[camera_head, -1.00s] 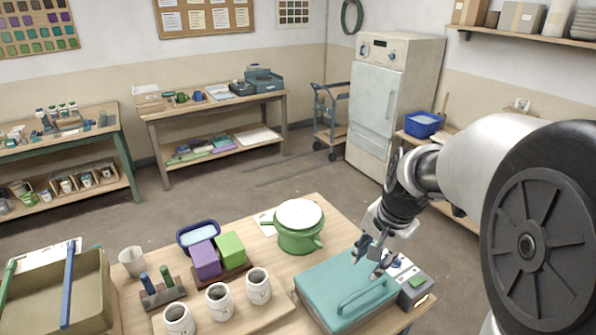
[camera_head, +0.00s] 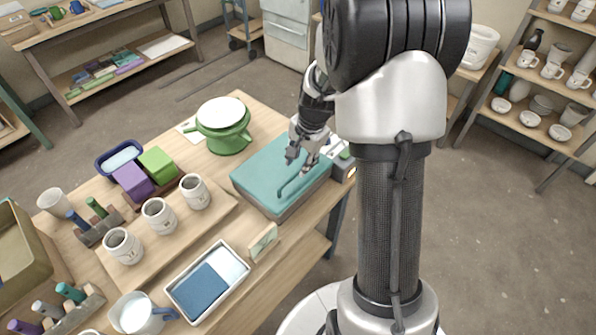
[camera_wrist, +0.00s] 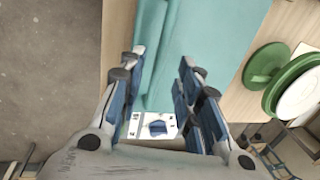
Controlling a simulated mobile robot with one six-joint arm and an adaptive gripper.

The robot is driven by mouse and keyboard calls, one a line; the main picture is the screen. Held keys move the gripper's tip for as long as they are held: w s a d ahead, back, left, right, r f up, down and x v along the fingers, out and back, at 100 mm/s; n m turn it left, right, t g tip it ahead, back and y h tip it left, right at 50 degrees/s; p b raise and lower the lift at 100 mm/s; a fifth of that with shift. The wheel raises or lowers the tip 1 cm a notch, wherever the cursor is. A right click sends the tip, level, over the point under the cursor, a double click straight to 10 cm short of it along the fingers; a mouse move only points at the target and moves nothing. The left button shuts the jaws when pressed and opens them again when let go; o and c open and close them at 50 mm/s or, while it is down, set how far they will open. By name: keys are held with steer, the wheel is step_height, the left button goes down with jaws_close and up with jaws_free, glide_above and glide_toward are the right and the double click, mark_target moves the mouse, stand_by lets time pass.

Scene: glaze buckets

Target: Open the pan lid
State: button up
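The teal pan lid (camera_head: 262,172) lies flat and closed on a grey base on the wooden table, with a teal bar handle (camera_head: 294,180) on top near its right side. The lid also fills the upper middle of the wrist view (camera_wrist: 215,50). My gripper (camera_head: 304,156) is just above the lid's right back part, close to the handle's far end. In the wrist view my gripper (camera_wrist: 163,70) has its fingers apart, with teal surface showing between them. I cannot tell whether a finger touches the handle. A control panel (camera_wrist: 152,125) shows below the lid there.
A green pot with a white top (camera_head: 223,125) stands behind the lid at left. Several white cups (camera_head: 160,215), a purple block (camera_head: 133,182), a green block (camera_head: 158,164) and a tray (camera_head: 207,281) occupy the table's left and front. A small upright card (camera_head: 263,243) stands near the pan's front.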

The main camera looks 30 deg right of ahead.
mark_target(297, 172)
steer(key=shift+w+a+f+b, duration=0.1)
steer(key=shift+w+f+b, duration=0.15)
steer(key=shift+f, duration=0.8)
steer(key=shift+w+f+b, duration=0.15)
steer(key=shift+f+b, duration=0.05)
steer(key=shift+f, duration=0.85)
jaws_close()
